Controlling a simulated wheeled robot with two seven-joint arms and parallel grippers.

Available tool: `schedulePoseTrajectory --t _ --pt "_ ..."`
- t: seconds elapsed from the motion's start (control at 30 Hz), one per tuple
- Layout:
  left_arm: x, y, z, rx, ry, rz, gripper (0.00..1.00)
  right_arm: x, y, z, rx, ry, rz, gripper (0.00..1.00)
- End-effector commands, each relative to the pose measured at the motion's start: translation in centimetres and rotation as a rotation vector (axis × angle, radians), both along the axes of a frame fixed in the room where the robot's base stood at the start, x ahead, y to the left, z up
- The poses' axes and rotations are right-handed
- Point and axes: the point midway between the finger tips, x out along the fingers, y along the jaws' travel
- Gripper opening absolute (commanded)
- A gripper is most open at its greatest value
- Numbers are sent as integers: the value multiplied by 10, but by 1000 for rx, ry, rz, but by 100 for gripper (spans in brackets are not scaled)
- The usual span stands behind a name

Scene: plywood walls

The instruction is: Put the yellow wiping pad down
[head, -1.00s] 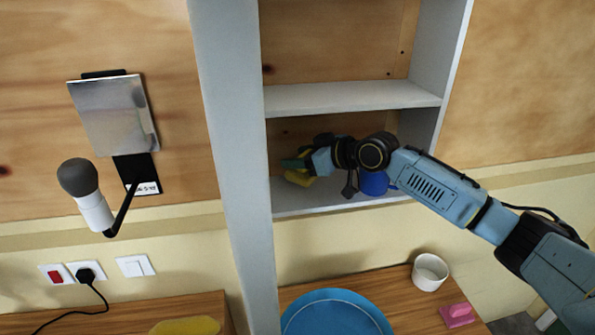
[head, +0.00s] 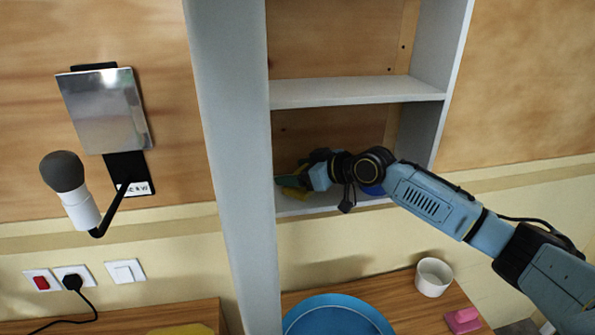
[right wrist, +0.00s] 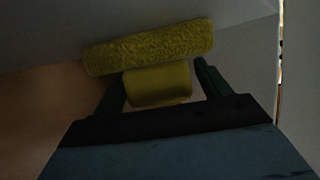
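The yellow wiping pad (right wrist: 150,47) has a rough face and a smooth yellow handle block (right wrist: 158,84). My right gripper (right wrist: 160,76) has one finger on each side of that handle and appears shut on it. In the head view the pad (head: 293,192) is low in the lower shelf bay, at its left side, under my right gripper (head: 289,181). It is at or very near the shelf board (head: 310,206); contact is hard to tell in the shade. My left gripper is not in view.
A blue object (head: 372,189) on the same board is partly hidden behind my right arm. The shelf's left upright (head: 232,150) stands close beside the pad. Below are a blue round tray (head: 335,316), a white cup (head: 433,277) and a pink block (head: 463,320).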

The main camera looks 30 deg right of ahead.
Motion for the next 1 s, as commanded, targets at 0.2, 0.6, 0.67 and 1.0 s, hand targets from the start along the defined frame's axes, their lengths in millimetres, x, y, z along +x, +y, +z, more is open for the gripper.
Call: schedulePoseTrajectory --t 0.2,0.6,0.67,1.0 --pt "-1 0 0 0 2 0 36 0 0 1 0 0 0 76" --pt "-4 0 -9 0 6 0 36 -43 -27 21 -5 1 -2 76" --pt "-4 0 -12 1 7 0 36 -53 -32 25 -7 2 0 76" --pt "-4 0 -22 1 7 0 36 -89 -54 44 -2 1 -2 76"
